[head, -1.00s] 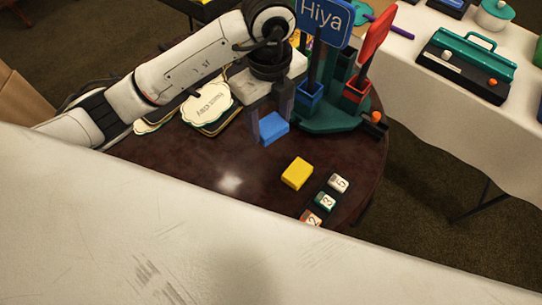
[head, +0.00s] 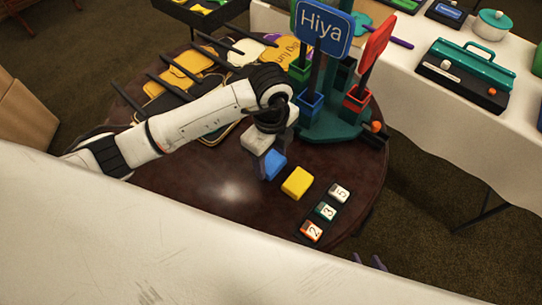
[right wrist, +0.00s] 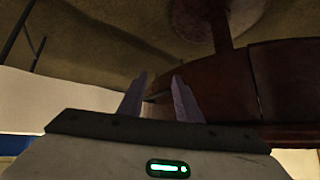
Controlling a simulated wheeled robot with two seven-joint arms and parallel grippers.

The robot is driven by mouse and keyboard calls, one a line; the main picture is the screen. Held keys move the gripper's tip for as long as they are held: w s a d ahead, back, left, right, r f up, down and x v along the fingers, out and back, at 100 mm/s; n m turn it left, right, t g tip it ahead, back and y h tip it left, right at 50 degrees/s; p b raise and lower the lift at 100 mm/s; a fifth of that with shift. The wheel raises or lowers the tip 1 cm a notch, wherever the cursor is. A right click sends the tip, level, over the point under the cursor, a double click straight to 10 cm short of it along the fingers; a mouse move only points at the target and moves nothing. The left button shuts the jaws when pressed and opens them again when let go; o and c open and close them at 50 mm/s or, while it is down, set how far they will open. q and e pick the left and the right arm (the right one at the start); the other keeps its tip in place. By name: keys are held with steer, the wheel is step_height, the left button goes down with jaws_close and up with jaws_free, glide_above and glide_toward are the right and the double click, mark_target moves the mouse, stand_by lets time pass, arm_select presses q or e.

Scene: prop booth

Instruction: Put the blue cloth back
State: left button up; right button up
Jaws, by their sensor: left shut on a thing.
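The blue cloth (head: 275,164) is a small block-like folded piece over the round dark table, left of a similar yellow cloth (head: 297,182). My left gripper (head: 273,161) is shut on the blue cloth, reaching down from above. I cannot tell whether the cloth touches the table. My right gripper (right wrist: 159,98) is open and empty in the right wrist view, its fingers apart below the table's edge. Its fingertips (head: 369,262) show at the bottom of the head view.
Numbered blocks (head: 325,211) lie in a row right of the yellow cloth. A green stand with a Hiya sign (head: 322,27) and a red paddle (head: 375,42) rises behind. Black bars and paper signs (head: 190,66) fill the back left. A white surface (head: 150,240) covers the foreground.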

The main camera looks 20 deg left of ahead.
mark_target(271, 161)
arm_select(q)
steer(key=shift+f, duration=0.1)
steer(key=o, duration=1)
step_height(271, 161, up, 12)
steer(key=shift+r, duration=0.2)
